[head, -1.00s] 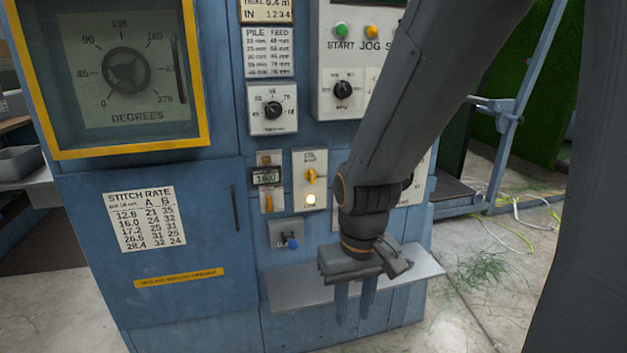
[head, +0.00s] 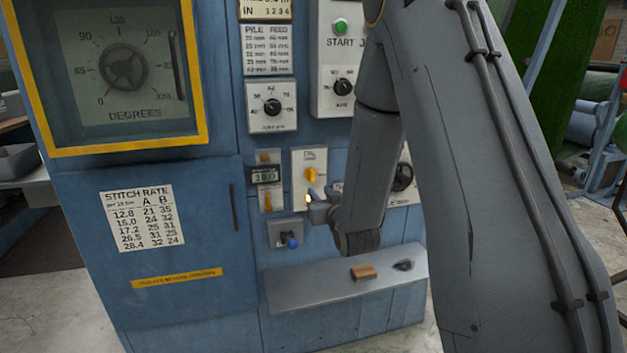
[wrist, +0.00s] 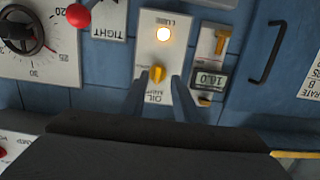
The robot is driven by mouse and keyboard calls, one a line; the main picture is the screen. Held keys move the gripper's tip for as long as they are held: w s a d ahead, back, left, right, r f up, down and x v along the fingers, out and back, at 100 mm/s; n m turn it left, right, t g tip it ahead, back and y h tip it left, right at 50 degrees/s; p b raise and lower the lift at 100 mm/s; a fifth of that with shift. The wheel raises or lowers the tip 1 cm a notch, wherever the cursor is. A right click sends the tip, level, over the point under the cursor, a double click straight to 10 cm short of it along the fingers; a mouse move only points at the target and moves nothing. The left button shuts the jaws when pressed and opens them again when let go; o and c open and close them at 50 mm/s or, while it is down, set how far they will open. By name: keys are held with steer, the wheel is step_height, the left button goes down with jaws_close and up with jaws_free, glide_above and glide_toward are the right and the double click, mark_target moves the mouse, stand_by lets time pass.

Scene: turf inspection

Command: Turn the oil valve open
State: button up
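The oil valve is a small yellow knob (head: 310,174) on a white plate (head: 298,160) on the blue machine front. In the wrist view the picture is upside down; the knob (wrist: 157,74) stands roughly upright above the word OIL, and a lit lamp (wrist: 163,34) is on the same plate. My gripper (wrist: 158,82) is open, with one finger to each side of the knob and a gap on both sides. Its depth from the plate is hard to tell. In the head view my gripper (head: 312,198) is just below the knob, partly hiding the lamp.
A counter (head: 265,174) with yellow tabs and a blue-tipped switch (head: 292,242) are close on the left. A metal shelf (head: 310,288) juts out below, holding a wooden block (head: 363,272).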

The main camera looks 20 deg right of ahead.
mark_target(313, 176)
steer(key=shift+t, duration=0.7)
steer(key=w, duration=0.2)
steer(key=w+r+p, duration=0.1)
steer(key=w, duration=0.5)
steer(key=shift+w+d+r, duration=0.1)
steer(key=shift+w+r, duration=0.05)
steer(key=shift+w, duration=0.05)
steer(key=shift+c, duration=0.3)
jaws_close()
